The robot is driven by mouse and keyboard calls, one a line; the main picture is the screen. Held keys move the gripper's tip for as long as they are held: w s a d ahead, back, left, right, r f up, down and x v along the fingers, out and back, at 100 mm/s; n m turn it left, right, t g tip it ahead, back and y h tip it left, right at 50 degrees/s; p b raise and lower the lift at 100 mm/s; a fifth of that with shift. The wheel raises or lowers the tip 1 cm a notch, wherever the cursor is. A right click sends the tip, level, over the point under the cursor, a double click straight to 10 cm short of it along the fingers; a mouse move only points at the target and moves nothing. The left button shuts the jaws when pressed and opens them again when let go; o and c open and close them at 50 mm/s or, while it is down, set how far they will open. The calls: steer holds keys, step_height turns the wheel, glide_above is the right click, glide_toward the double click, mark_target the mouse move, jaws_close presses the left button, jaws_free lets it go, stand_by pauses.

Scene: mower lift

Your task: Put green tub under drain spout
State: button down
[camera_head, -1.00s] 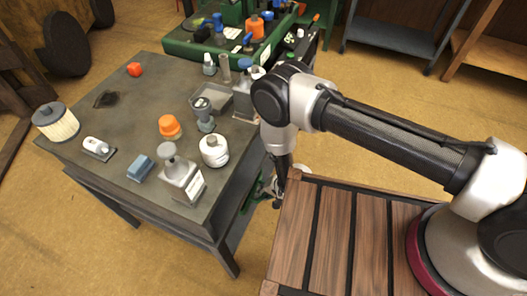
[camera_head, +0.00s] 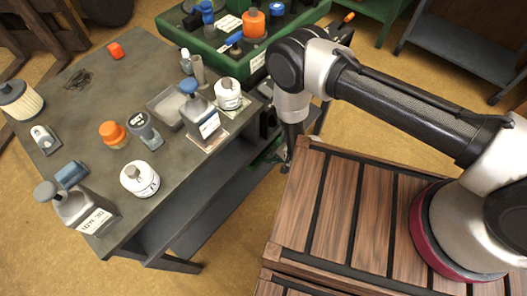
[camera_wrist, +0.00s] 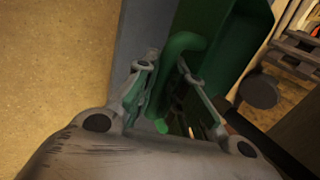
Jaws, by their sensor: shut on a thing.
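My gripper (camera_wrist: 166,66) is shut on a green part with a curved, tube-like edge, seen between its fingers in the wrist view. I take this to be the green tub (camera_wrist: 184,44); its full shape is hidden. In the head view my gripper (camera_head: 286,160) points down beside the right side of the grey table, below its top. Only a bit of green shows beside it there. I cannot make out the drain spout in either view.
The grey table (camera_head: 85,130) holds several bottles, a white round can (camera_head: 140,179) and an orange-capped jar (camera_head: 112,134). A green tray-like unit (camera_head: 200,45) stands behind it. A slatted wooden top (camera_head: 330,215) lies right of my gripper. Open floor shows at the front.

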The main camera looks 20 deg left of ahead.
steer(key=shift+w+f, duration=0.15)
steer(key=shift+w, duration=0.1)
step_height(320, 180, down, 10)
steer(key=shift+r, duration=0.25)
steer(key=c, duration=1.5)
jaws_free()
steer(key=shift+w+d, duration=0.1)
